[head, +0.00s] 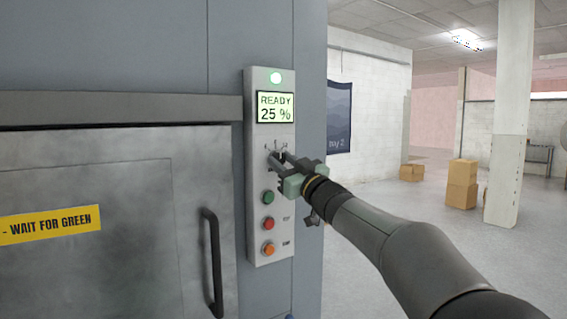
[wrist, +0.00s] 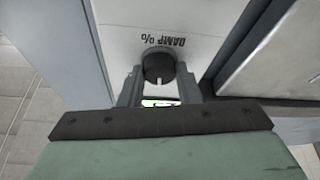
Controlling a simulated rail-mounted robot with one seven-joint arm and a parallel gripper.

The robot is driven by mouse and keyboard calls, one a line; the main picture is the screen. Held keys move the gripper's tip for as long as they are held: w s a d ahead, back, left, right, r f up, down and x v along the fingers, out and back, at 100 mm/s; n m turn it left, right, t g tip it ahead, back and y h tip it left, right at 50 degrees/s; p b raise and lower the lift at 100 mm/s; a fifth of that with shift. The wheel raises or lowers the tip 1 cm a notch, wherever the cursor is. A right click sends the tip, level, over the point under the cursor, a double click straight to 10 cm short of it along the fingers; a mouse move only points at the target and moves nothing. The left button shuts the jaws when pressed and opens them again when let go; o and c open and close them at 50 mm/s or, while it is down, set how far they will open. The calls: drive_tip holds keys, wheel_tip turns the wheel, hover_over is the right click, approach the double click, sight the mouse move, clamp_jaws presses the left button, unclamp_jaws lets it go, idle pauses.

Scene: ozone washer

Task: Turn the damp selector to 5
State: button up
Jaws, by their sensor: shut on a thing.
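The damp selector (wrist: 158,66) is a dark round knob with a white pointer mark, under upside-down "DAMP %" lettering in the wrist view. In the head view my gripper hides most of it, on the upright control panel (head: 257,217). My gripper (head: 276,158) reaches the panel from the right. In the wrist view my gripper (wrist: 158,88) has a finger on each side of the knob and is shut on it. The pointer's number cannot be read. The display (head: 275,107) reads "READY 25 %", and a green lamp (head: 275,77) glows above it.
Green (head: 268,197), red (head: 268,223) and orange (head: 268,249) buttons sit in a column below the selector. A metal door with a black handle (head: 212,262) stands left of the panel. Cardboard boxes (head: 461,184) stand on the open floor far right.

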drive_tip(key=n+g, duration=0.1)
drive_tip(key=n, duration=0.1)
drive_tip(key=n+g+y+p, duration=0.1)
drive_tip(key=n, duration=0.2)
drive_tip(key=shift+w+d+r+y, duration=0.1)
drive_tip(key=shift+y, duration=0.2)
drive_tip(key=shift+n+g+p, duration=0.6)
drive_tip(key=shift+n+g, duration=0.5)
drive_tip(key=shift+n, duration=1.4)
drive_tip(key=shift+y, duration=0.3)
drive_tip(key=o, duration=1)
drive_tip(key=shift+c, duration=0.2)
drive_tip(key=b+v, duration=0.5)
drive_tip(key=v, duration=1.2)
drive_tip(key=shift+d, duration=0.25)
drive_tip(key=shift+r, duration=0.1)
